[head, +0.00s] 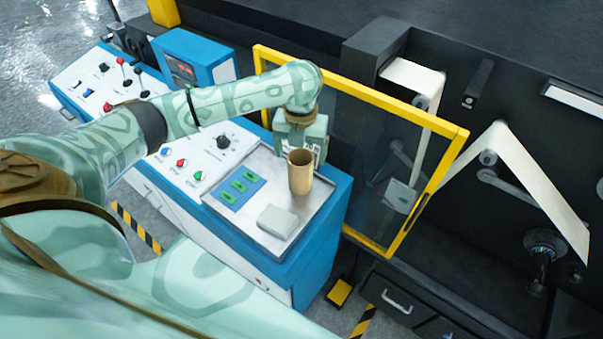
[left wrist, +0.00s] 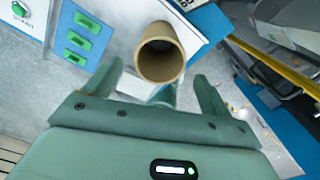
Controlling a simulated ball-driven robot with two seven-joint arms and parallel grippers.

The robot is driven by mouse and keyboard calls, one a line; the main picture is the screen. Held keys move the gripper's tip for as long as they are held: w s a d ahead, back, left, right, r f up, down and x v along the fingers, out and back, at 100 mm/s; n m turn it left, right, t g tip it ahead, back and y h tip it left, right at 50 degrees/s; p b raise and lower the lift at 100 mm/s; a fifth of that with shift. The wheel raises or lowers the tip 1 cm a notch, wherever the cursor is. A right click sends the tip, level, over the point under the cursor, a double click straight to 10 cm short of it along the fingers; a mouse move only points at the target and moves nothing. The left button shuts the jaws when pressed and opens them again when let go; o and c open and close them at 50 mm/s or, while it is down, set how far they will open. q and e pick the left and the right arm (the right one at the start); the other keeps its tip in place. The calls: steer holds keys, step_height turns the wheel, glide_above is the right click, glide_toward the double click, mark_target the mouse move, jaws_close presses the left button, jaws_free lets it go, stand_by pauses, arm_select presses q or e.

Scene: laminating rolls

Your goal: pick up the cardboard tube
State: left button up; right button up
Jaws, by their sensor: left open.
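The cardboard tube (head: 300,175) is a short brown hollow cylinder standing upright on the metal top of the blue console. In the left wrist view the tube (left wrist: 160,55) shows its open round end, just beyond and between the two fingers. My left gripper (head: 303,146) is open, right behind the tube in the head view, with its fingers partly hidden by it. In the left wrist view the gripper's fingers (left wrist: 158,82) are spread, with a gap to the tube on either side. My right gripper is not in view.
A pale grey block (head: 278,221) and a blue plate with green buttons (head: 237,188) are on the console top (head: 318,200) near the tube. A yellow-framed clear door (head: 436,190) stands open close to my left gripper. Machine rollers with white web (head: 540,185) are at right.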

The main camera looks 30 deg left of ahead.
mark_target(301, 160)
arm_select(q)
step_height(301, 160, down, 2)
steer(key=shift+f, duration=0.55)
steer(key=f, duration=0.1)
steer(key=f+b, duration=0.1)
steer(key=f, duration=0.3)
steer(key=shift+w+a+b, duration=0.25)
steer(key=shift+w+b, duration=0.15)
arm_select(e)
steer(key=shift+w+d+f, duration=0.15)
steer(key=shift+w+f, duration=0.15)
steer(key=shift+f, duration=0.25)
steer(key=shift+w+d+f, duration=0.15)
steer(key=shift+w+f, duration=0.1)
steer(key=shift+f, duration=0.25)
arm_select(q)
steer(key=c, duration=1.1)
